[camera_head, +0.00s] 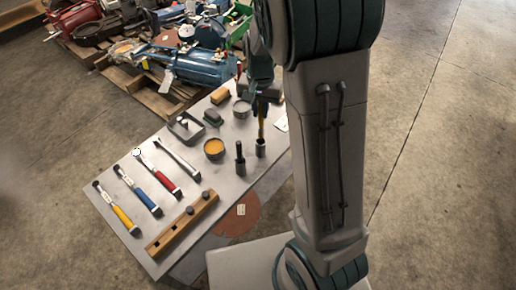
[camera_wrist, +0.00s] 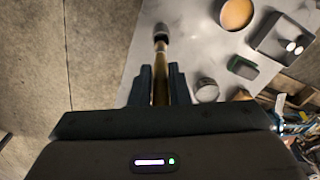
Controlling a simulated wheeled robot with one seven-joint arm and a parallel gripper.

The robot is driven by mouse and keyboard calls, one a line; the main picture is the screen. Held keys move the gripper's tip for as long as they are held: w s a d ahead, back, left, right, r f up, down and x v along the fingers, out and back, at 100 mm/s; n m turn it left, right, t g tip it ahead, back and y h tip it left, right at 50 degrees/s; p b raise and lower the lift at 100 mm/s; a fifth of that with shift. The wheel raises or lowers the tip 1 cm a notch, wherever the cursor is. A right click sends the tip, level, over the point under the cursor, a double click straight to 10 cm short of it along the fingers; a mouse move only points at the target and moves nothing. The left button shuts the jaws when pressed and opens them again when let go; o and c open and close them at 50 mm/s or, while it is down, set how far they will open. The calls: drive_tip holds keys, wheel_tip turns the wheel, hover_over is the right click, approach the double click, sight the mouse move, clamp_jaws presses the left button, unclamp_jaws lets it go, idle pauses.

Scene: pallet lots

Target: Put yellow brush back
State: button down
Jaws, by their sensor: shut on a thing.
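My gripper (camera_wrist: 161,84) is shut on a yellow-handled tool, which I take for the yellow brush (camera_wrist: 160,80). In the head view the brush (camera_head: 261,126) hangs about upright below my gripper (camera_head: 263,103). Its lower end meets a dark grey cup (camera_head: 260,148) at the table's right edge; the cup also shows in the wrist view (camera_wrist: 161,33). I cannot tell how deep the end sits in the cup. My arm hides part of this area.
A second cup (camera_head: 240,167) holding a dark tool stands just left. A tin of orange stuff (camera_head: 214,149), a grey tray (camera_head: 185,127), a wooden block rack (camera_head: 182,225) and several handled tools lie on the table (camera_head: 208,178). Pallets with machinery (camera_head: 190,65) stand behind.

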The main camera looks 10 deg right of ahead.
sight(260, 123)
drive_tip(key=f, duration=0.2)
drive_tip(key=f+b, duration=0.1)
drive_tip(key=f, duration=0.3)
drive_tip(key=shift+w+f+b, duration=0.15)
drive_tip(key=shift+w+b, duration=0.15)
drive_tip(key=shift+f+b, duration=0.45)
drive_tip(key=shift+f, duration=1.4)
drive_tip(key=shift+f, duration=0.15)
drive_tip(key=c, duration=1.3)
unclamp_jaws()
drive_tip(key=shift+c, duration=0.2)
